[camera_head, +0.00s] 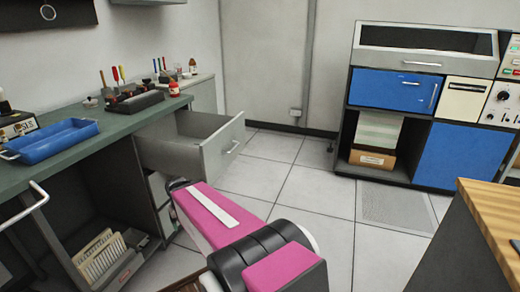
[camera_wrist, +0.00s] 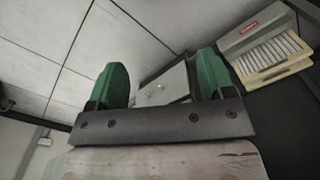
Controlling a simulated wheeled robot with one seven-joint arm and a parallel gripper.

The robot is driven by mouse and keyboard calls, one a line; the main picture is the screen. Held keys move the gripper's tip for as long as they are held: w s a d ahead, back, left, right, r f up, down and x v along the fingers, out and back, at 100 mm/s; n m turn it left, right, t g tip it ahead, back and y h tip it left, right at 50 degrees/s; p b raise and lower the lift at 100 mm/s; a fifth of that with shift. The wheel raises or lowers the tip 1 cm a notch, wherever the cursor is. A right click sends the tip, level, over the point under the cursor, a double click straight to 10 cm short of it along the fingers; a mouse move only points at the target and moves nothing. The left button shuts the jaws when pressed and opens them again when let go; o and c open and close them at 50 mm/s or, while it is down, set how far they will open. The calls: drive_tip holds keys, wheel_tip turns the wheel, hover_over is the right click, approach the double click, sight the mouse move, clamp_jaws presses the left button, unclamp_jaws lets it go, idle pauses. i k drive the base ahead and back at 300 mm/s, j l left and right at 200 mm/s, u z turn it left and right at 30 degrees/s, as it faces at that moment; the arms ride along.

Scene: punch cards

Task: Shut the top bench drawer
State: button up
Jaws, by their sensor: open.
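In the head view the fingers are mostly hidden by the arm.
A blue tray (camera_head: 52,140) and several tools stand on the bench. A white slotted rack (camera_head: 100,256) sits on the low shelf and also shows in the wrist view (camera_wrist: 270,55). A blue-fronted cabinet (camera_head: 392,90) stands across the clear tiled floor (camera_head: 315,190). A wooden-topped counter (camera_head: 495,205) is at right.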

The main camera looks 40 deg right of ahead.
sight(165, 145)
drive_tip(key=i+l+z, duration=0.15)
drive_tip(key=z, duration=0.25)
drive_tip(key=i+z, duration=0.45)
drive_tip(key=k, duration=0.1)
